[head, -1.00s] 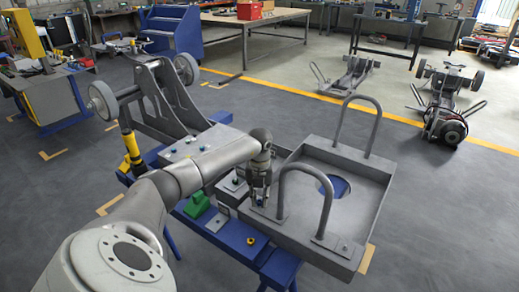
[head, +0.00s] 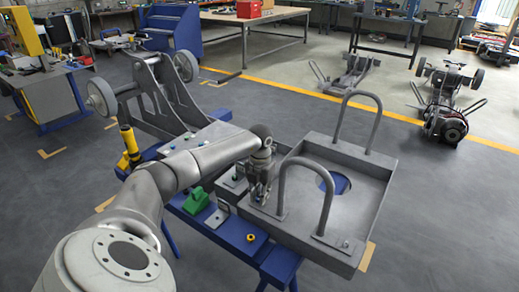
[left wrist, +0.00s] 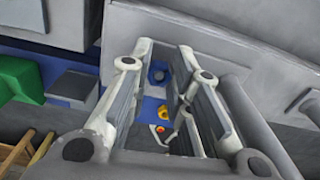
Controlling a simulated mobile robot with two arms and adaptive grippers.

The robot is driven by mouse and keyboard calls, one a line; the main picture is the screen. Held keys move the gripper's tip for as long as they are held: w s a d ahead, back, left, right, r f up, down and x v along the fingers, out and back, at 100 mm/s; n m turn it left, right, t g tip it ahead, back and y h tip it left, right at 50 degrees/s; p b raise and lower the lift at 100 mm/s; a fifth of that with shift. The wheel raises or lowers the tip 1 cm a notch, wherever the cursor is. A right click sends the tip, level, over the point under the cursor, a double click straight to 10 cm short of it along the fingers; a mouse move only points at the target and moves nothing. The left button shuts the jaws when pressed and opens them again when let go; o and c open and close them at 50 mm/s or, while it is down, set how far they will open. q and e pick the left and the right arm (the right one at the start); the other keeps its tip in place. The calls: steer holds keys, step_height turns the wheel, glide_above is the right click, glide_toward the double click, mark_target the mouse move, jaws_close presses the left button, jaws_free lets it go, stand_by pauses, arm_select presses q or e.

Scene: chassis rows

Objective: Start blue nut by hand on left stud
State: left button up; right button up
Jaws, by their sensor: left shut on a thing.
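My left gripper (head: 259,196) points down just left of the near hoop handle of the grey tray-like chassis (head: 372,228). Its fingers are shut on the blue nut, which shows as a small blue piece between the fingertips in the left wrist view (left wrist: 158,74). In the head view the nut is mostly hidden by the fingers. The left stud cannot be made out; the gripper and handle cover that area. I cannot tell whether the nut touches a stud. My right gripper is not in view.
A yellow nut (head: 250,238) sits on the blue bench (head: 226,228), near a green block (head: 196,201). A wheeled grey frame (head: 165,95) stands at the back left.

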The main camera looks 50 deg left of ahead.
arm_select(q)
steer(key=shift+f, duration=0.1)
steer(key=m+b, duration=0.1)
steer(key=m, duration=0.3)
steer(key=shift+d+m, duration=0.15)
steer(key=shift+m, duration=0.45)
steer(key=m, duration=0.2)
steer(key=shift+f+m+b, duration=0.1)
steer(key=shift+m+b, duration=0.2)
steer(key=shift+b, duration=0.05)
steer(key=shift+m, duration=1.2)
